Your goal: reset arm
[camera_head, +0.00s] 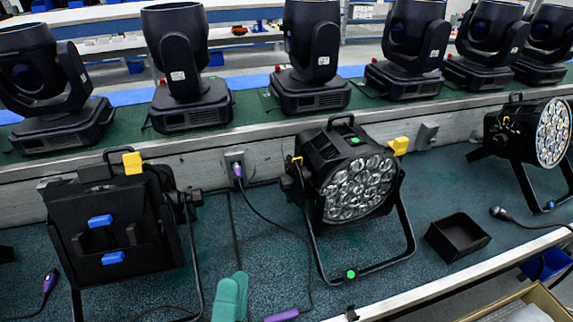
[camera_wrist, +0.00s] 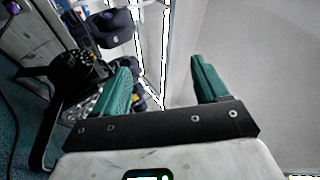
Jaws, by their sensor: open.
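My gripper (camera_wrist: 161,64) shows in the wrist view with its two teal fingers spread apart and nothing between them. Behind the fingers, a tilted view shows a black par can at the left and a pale, bare surface at the right. In the head view the teal tip of my gripper (camera_head: 232,290) rises from the bottom edge. It is in front of the bench, between the left par can (camera_head: 118,230) and the middle par can (camera_head: 352,175). It looks apart from both, though its distance above the bench is hard to tell.
A third par can (camera_head: 540,135) stands at the right. An empty black tray (camera_head: 457,237) lies near the middle can. A purple-ended cable runs from a wall socket (camera_head: 235,165) past my gripper. Several moving-head lights (camera_head: 190,75) stand on the shelf behind. A cardboard box (camera_head: 525,305) is at lower right.

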